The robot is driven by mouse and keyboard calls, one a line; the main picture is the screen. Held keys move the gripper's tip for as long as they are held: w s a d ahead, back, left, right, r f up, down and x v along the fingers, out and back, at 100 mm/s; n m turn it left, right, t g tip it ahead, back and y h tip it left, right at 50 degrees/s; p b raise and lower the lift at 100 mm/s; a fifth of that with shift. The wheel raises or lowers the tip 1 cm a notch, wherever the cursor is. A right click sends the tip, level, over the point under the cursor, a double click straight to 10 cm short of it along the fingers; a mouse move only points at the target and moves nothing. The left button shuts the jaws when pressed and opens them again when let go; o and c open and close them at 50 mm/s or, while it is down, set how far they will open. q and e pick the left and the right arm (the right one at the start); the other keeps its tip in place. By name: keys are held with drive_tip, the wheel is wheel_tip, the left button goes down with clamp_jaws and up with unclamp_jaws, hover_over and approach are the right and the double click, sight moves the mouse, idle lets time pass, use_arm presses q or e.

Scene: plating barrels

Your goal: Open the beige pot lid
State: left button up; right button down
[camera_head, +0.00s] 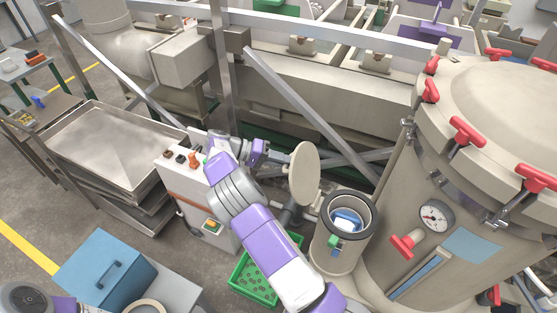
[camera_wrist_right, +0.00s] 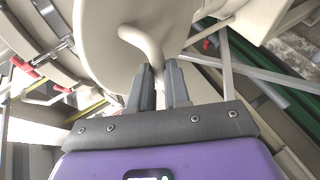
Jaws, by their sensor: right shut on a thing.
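The beige pot (camera_head: 323,247) stands in front of the large beige tank, its round dark-rimmed mouth uncovered, with blue and white contents (camera_head: 347,220) inside. Its round beige lid (camera_head: 304,175) stands nearly upright to the left of the mouth, clear of the opening. My right gripper (camera_head: 268,150) is at the lid's left side; in the right wrist view its fingers (camera_wrist_right: 160,88) are shut on the curved beige handle (camera_wrist_right: 148,42) of the lid. The lid face (camera_wrist_right: 103,45) fills the upper part of that view. My left gripper is out of view.
The large tank (camera_head: 475,120) with red clamps and a gauge stands close on the right. A control box (camera_head: 190,190), a green crate (camera_head: 240,285) and a blue box (camera_head: 105,270) are to the left. A metal tray table (camera_head: 75,135) stands farther left.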

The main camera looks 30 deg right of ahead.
drive_tip(key=shift+s+f, duration=0.3)
drive_tip(key=shift+f, duration=0.2)
drive_tip(key=c, duration=1.3)
unclamp_jaws()
drive_tip(key=shift+d, duration=0.15)
drive_tip(key=shift+o, duration=1)
drive_tip(key=shift+d+r, duration=0.1)
drive_tip(key=shift+d, duration=0.1)
drive_tip(key=v, duration=0.8)
